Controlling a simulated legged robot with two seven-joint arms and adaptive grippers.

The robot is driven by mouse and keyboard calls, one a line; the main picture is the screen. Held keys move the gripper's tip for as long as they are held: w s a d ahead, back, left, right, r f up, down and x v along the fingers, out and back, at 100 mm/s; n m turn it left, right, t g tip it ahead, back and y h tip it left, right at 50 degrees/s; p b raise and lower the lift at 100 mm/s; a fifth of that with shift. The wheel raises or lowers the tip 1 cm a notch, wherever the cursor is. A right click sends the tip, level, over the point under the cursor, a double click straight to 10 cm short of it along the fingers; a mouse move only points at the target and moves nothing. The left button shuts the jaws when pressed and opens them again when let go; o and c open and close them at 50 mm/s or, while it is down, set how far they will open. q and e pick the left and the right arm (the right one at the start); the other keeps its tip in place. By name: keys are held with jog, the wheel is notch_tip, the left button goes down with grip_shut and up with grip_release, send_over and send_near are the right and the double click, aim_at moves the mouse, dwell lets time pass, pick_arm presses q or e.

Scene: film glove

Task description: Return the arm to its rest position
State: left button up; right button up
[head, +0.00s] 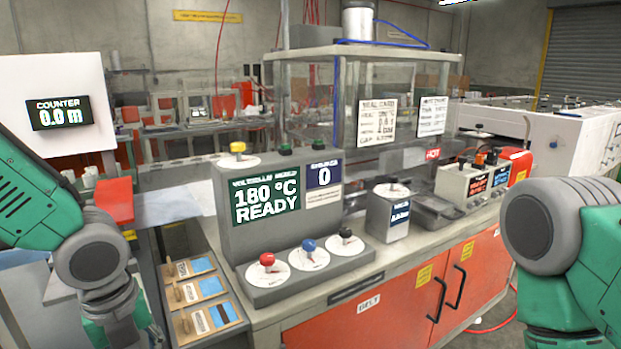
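My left arm, green with a grey joint, comes in at the left edge of the head view and bends downward. My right arm, also green and grey, stands at the right edge and points down. Both grippers are below or outside the picture, so their fingers are hidden. No object shows in either hand. The grey control console (235,210) stands between the arms on the workbench, with its display (266,200) reading 180 °C READY. Neither visible arm part appears to touch the console.
Red, blue and black knobs sit on the console's front ledge (310,275). A small grey box (388,216) and a white machine (560,150) stand further right. A counter display (58,113) reads 0.0 m.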

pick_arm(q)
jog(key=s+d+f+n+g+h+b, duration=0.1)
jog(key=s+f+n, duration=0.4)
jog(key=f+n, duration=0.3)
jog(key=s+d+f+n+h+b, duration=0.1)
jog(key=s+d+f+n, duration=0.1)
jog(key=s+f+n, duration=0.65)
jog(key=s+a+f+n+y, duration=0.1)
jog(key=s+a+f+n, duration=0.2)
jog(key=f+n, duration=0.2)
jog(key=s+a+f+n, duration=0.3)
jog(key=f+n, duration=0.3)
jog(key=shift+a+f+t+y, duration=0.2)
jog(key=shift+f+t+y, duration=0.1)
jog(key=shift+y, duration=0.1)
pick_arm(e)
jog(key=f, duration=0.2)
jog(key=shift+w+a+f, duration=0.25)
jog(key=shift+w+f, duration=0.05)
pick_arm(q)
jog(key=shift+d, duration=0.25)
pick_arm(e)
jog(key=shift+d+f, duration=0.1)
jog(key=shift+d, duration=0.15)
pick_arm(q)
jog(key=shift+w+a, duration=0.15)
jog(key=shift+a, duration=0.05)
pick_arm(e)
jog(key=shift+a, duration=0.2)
